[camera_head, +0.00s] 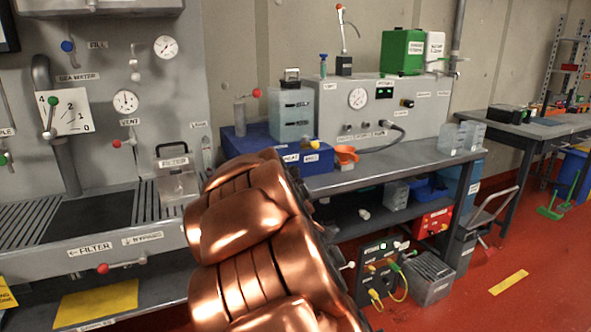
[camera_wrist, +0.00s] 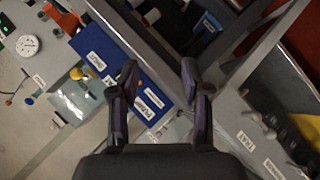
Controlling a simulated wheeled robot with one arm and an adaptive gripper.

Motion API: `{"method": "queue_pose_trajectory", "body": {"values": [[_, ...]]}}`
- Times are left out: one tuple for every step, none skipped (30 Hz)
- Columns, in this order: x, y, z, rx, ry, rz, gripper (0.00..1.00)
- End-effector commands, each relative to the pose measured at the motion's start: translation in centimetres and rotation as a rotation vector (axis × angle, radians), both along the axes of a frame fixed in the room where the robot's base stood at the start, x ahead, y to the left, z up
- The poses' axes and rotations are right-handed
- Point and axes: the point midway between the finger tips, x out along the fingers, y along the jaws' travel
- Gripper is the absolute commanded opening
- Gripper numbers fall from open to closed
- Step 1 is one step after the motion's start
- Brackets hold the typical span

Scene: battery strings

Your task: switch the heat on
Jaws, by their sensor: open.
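A blue unit (camera_head: 318,160) stands at the front of the bench, with white labels on its front; one appears to read HEAT (camera_head: 291,158). In the head view my copper-coloured arm hides the gripper and part of the unit.
A clear tank (camera_head: 292,117) stands on the blue unit. A grey panel with a gauge (camera_head: 357,98) stands behind. Clear containers (camera_head: 452,138) stand at the bench's right end. Red floor (camera_head: 470,290) is open at right.

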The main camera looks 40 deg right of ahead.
Motion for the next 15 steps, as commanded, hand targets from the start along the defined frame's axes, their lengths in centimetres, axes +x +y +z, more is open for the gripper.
{"method": "queue_pose_trajectory", "body": {"values": [[0.9,-2.5,0.8,-0.065,-0.007,0.027,0.47],[1.6,-3.6,1.3,-0.106,-0.016,0.053,0.47],[2.5,-5.0,1.8,-0.157,-0.022,0.086,0.47],[3.1,-6.0,2.1,-0.194,-0.026,0.112,0.47],[3.8,-6.9,2.6,-0.235,-0.034,0.143,0.47],[4.7,-8.1,3.1,-0.284,-0.041,0.181,0.47],[5.3,-8.9,3.2,-0.319,-0.044,0.21,0.47],[5.9,-9.6,3.4,-0.354,-0.049,0.241,0.47],[6.5,-10.4,3.6,-0.398,-0.056,0.281,0.47],[7.0,-11.0,3.6,-0.431,-0.059,0.314,0.47],[7.5,-11.5,3.6,-0.461,-0.065,0.346,0.47],[8.0,-12.1,3.5,-0.5,-0.073,0.388,0.47],[8.5,-12.4,3.5,-0.53,-0.083,0.421,0.47],[8.9,-12.7,3.5,-0.557,-0.09,0.453,0.47],[9.3,-12.9,3.2,-0.588,-0.102,0.493,0.47]]}}
